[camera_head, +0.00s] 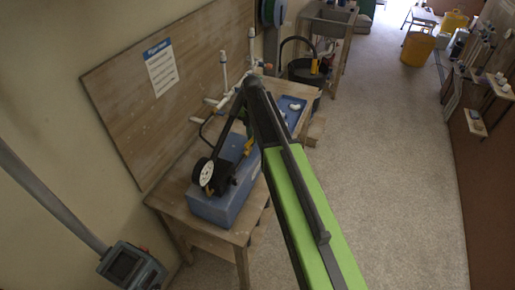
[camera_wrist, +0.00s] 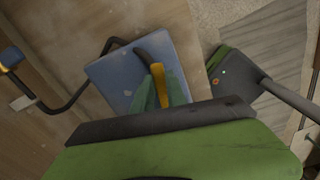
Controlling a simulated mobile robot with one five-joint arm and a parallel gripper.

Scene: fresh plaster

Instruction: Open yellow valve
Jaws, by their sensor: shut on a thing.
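The yellow valve handle (camera_wrist: 161,88) is upright between the two greenish fingers of my gripper (camera_wrist: 162,84) in the wrist view. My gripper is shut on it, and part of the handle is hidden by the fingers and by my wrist. A black curved pipe (camera_wrist: 147,56) shows just beyond the handle. Below lies a blue box (camera_wrist: 112,72), which also shows on the wooden table in the head view (camera_head: 212,208).
A grey-green box with a pipe (camera_head: 132,266) is at the lower left. White pipes (camera_head: 224,72) stand at the back of the wooden table (camera_head: 178,207), against a wooden board (camera_head: 135,105). A dark bucket (camera_head: 303,72) stands beyond. The carpeted floor (camera_head: 385,140) to the right is clear.

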